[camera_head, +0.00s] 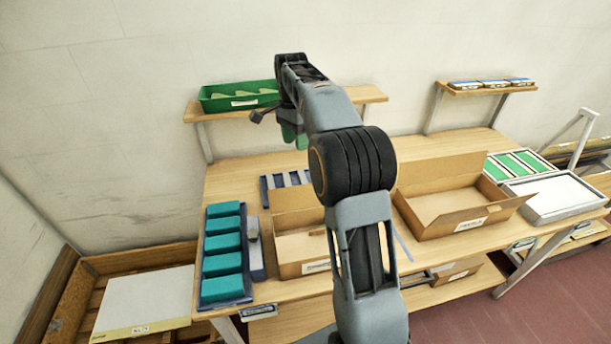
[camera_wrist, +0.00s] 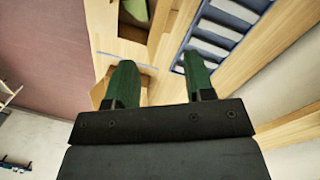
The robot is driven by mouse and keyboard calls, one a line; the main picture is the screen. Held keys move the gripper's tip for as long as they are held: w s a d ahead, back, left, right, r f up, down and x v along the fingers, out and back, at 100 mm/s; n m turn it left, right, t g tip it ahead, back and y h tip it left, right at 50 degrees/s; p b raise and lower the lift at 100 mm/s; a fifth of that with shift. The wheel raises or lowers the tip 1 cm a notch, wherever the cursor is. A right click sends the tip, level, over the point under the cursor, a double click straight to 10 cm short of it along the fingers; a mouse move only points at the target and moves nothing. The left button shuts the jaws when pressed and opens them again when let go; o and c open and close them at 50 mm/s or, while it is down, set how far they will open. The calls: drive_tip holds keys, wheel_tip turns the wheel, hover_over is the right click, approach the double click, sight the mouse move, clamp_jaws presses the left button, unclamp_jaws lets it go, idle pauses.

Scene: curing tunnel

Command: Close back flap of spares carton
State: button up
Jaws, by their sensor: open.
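Two open cardboard cartons stand on the bench, and I cannot read their labels to tell which is the spares carton. The left carton (camera_head: 288,250) is partly hidden by my arm; a panel stands up at its back. The right carton (camera_head: 436,222) has a raised panel along its back and a flap spread outward at its right. My gripper (camera_head: 295,137) is above the back of the bench, behind and above the left carton. In the wrist view my gripper (camera_wrist: 160,82) has its green fingers apart with nothing between them. A carton (camera_wrist: 118,45) shows beyond the fingers there.
A blue slotted rack (camera_head: 285,180) lies behind the left carton. A tray of teal blocks (camera_head: 247,296) is at the left. A green bin (camera_head: 206,106) sits on the wall shelf beside my arm. White trays are at the right.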

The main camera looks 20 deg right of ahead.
drive_tip(key=w+d+f+m+g, duration=0.2)
drive_tip(key=w+d+m, duration=0.1)
drive_tip(key=w+m, duration=0.1)
drive_tip(key=m, duration=0.1)
approach(307, 195)
wheel_tip(307, 195, down, 6)
drive_tip(key=shift+s+d+r, duration=0.15)
drive_tip(key=shift+r, duration=0.05)
idle(0.3)
drive_tip(key=shift+c, duration=0.3)
